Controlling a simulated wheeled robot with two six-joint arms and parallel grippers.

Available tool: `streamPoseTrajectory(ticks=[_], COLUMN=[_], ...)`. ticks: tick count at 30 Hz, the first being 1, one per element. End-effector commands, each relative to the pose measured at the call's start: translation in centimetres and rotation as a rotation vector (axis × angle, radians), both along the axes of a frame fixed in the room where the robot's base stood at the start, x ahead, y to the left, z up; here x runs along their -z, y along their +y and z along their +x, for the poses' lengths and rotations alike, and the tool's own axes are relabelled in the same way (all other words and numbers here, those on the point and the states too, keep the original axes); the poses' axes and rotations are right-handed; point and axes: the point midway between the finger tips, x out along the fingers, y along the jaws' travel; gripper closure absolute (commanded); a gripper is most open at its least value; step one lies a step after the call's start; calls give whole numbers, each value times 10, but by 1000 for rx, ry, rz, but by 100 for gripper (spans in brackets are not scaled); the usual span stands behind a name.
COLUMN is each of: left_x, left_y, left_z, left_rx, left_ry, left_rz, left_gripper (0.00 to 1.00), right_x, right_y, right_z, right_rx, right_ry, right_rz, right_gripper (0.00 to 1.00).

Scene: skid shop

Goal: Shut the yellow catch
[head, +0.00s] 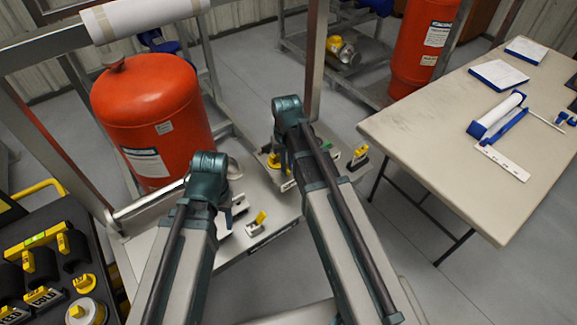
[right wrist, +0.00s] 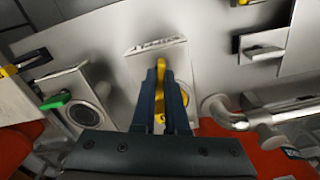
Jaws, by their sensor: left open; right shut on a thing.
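In the right wrist view my right gripper (right wrist: 161,88) is shut on a narrow yellow lever (right wrist: 161,68). A rounded yellow part (right wrist: 183,97) shows beside its fingers, over a grey plate. I take this to be the yellow catch; in the head view yellow also shows (head: 273,161) just left of my right arm, which hides the grip. Another bracket with a yellow lever (head: 260,219) stands lower on the metal deck. My left gripper (head: 229,213) is mostly hidden by its own arm; a dark tip seems to show beside it, apart from the yellow lever.
A red tank (head: 150,115) and metal pipe (head: 148,205) are at left. A beige table (head: 440,135) is at right. A black tool tray (head: 85,205) is at lower left.

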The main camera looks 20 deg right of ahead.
Motion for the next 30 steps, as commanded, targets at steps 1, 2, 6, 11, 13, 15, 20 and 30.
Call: streamPoseTrajectory(ticks=[1,2,6,11,13,15,20,30], left_x=[0,0,0,0,0,0,0,0], left_y=[0,0,0,0,0,0,0,0], left_z=[0,0,0,0,0,0,0,0], left_rx=[0,0,0,0,0,0,0,0], left_ry=[0,0,0,0,0,0,0,0], left_rz=[0,0,0,0,0,0,0,0], left_gripper=[50,50,50,50,50,50,50,50], right_x=[0,0,0,0,0,0,0,0], right_y=[0,0,0,0,0,0,0,0], right_z=[0,0,0,0,0,0,0,0], right_rx=[-41,-74,-213,-274,-275,-274,-320,-333], right_ry=[0,0,0,0,0,0,0,0], right_rz=[0,0,0,0,0,0,0,0], right_gripper=[100,100,100,100,100,100,100,59])
